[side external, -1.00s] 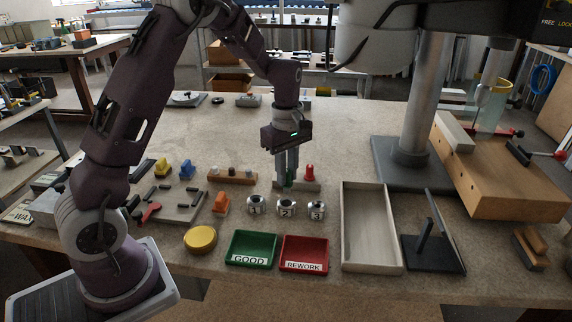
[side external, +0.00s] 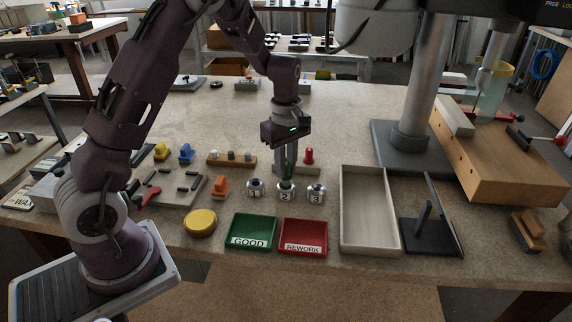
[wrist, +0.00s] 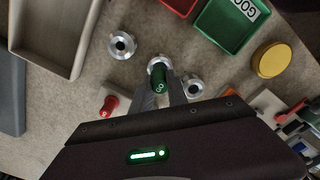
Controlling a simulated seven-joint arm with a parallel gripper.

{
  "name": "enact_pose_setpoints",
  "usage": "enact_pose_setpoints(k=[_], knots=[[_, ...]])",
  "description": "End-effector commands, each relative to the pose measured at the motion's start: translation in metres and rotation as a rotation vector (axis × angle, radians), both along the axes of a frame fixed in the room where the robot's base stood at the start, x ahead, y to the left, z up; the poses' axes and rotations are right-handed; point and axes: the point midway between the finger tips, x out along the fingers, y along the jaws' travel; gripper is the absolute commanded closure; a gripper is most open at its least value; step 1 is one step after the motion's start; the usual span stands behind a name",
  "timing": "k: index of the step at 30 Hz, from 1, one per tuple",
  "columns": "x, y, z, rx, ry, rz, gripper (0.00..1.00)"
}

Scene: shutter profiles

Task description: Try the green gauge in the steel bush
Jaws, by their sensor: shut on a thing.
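My gripper (side external: 287,178) is shut on the green gauge (side external: 287,172), which is upright over the middle steel bush, marked 2 (side external: 286,192). The gauge's lower end is at the bush's mouth; I cannot tell whether it is inside. In the wrist view the green gauge (wrist: 160,82) shows between the fingers, overlapping the rim of bush 2 (wrist: 155,63). Similar steel bushes marked 1 (side external: 256,187) and 3 (side external: 317,193) stand on either side. A red gauge (side external: 309,156) stands in a holder behind, partly hidden by my gripper.
A green GOOD tray (side external: 252,228) and a red REWORK tray (side external: 303,234) are in front of the bushes. A yellow round piece (side external: 201,222) lies left of them. An empty pale tray (side external: 369,215) and a black stand (side external: 428,240) are to the right. An orange piece (side external: 220,188) stands left of bush 1.

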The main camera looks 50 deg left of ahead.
Motion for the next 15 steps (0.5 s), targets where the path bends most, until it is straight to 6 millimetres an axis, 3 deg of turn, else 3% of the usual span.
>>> enact_pose_setpoints(k=[15], knots=[[0.0002,0.0001,-0.005,0.0,-0.001,0.001,1.0]])
